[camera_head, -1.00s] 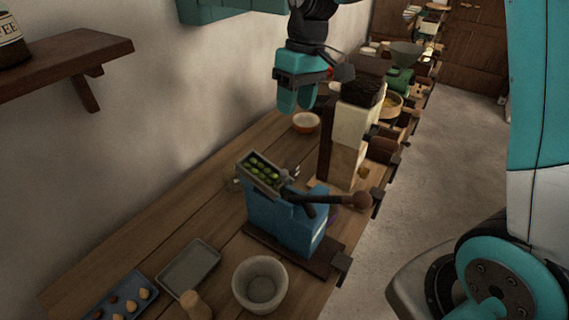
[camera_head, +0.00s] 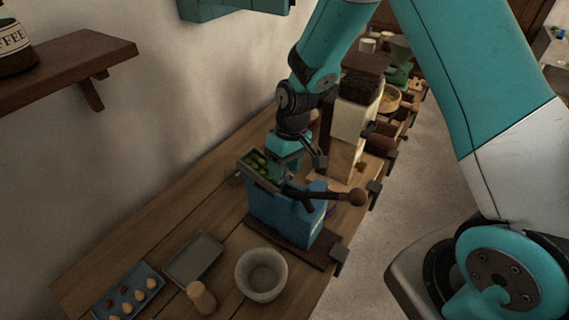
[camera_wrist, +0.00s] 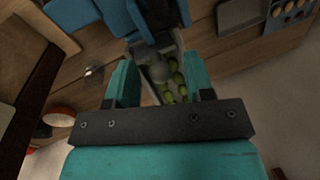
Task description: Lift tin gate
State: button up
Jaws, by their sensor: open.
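A blue machine (camera_head: 280,213) stands on a dark base on the bench. On top is a grey metal tray (camera_head: 251,174) of green olive-like pieces (camera_head: 257,162), and a dark lever ends in a brown knob (camera_head: 356,196). My gripper (camera_head: 286,160) is over the tray's back right side, pointing down. In the wrist view my gripper (camera_wrist: 160,85) is open, its teal fingers on either side of the tray, with green pieces (camera_wrist: 171,83) and a rounded grey part (camera_wrist: 159,71) between them. I cannot tell whether that grey part belongs to the tin gate; no separate gate shows clearly.
A pale bowl (camera_head: 262,275), a grey tray (camera_head: 194,258), a wooden peg-like piece (camera_head: 201,297) and a blue egg tray (camera_head: 127,292) lie in front. A tall cream and wood block (camera_head: 350,122) stands close behind the machine. A wall shelf (camera_head: 70,62) is at left.

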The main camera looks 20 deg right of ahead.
grip_shut()
jog(key=shift+r+p, duration=0.6)
jog(key=shift+r, duration=0.65)
jog(key=shift+f, duration=0.1)
grip_release()
jog(key=w+d+r+b, duration=0.1)
jog(key=d+r+b, duration=0.2)
jog(key=r, duration=1.4)
jog(key=shift+w+b, duration=0.15)
jog(key=shift+b, duration=0.3)
